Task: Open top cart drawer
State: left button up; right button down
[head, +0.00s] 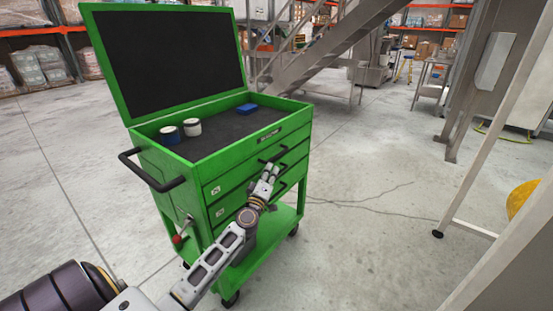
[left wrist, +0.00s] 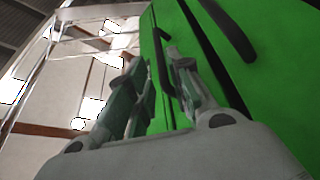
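A green tool cart (head: 190,165) stands in the middle of the head view with its lid up. Its top drawer (head: 236,178) looks shut, with a black bar handle (head: 281,153) on its front. My left gripper (head: 269,174) is at the cart's front, by the top drawer handle. In the left wrist view the two fingers (left wrist: 148,75) are apart, and a black handle (left wrist: 161,55) shows close by the right finger. I cannot tell whether they touch. Another black handle (left wrist: 230,30) shows farther right on the green front (left wrist: 270,100). My right gripper is out of view.
The cart's open top tray holds a blue-and-white roll (head: 169,135), a white roll (head: 192,127) and a blue box (head: 247,108). A black push handle (head: 150,180) juts from the cart's left side. Metal stairs (head: 335,45) rise behind.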

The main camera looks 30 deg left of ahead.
aim_at(276, 157)
pick_arm(q)
jog(key=shift+b+x, duration=0.7)
jog(key=shift+x, duration=3.65)
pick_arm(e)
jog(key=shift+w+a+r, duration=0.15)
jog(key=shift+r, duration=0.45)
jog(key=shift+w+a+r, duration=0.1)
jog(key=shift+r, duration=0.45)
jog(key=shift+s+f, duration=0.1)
pick_arm(q)
grip_shut()
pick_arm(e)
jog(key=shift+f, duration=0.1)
